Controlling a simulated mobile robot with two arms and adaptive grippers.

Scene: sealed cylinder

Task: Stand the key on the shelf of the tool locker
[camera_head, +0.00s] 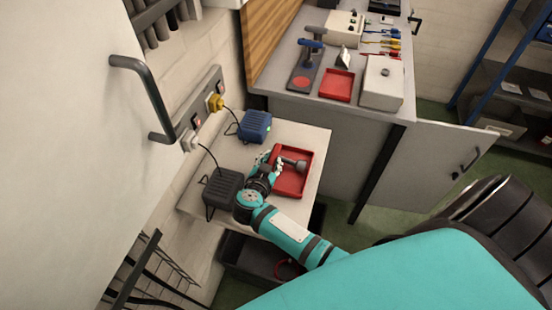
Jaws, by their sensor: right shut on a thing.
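My right gripper (272,161) reaches over a small light side table and is shut on a grey metal piece, which looks like the key (293,164). The key lies over a red tray (303,187); whether it touches the tray I cannot tell. Its near end is hidden by the fingers. A large pale door with a dark bar handle (152,97) fills the left side and may be the tool locker's; no shelf inside it shows. My left gripper is not in view.
A blue box (255,126) and a dark grey box (222,188) are plugged into a wall socket strip (205,104). Behind stands a grey workbench (290,84) with tools, a red tray and boxes. Its cabinet door (433,160) hangs open. A dark crate (250,257) sits under the table.

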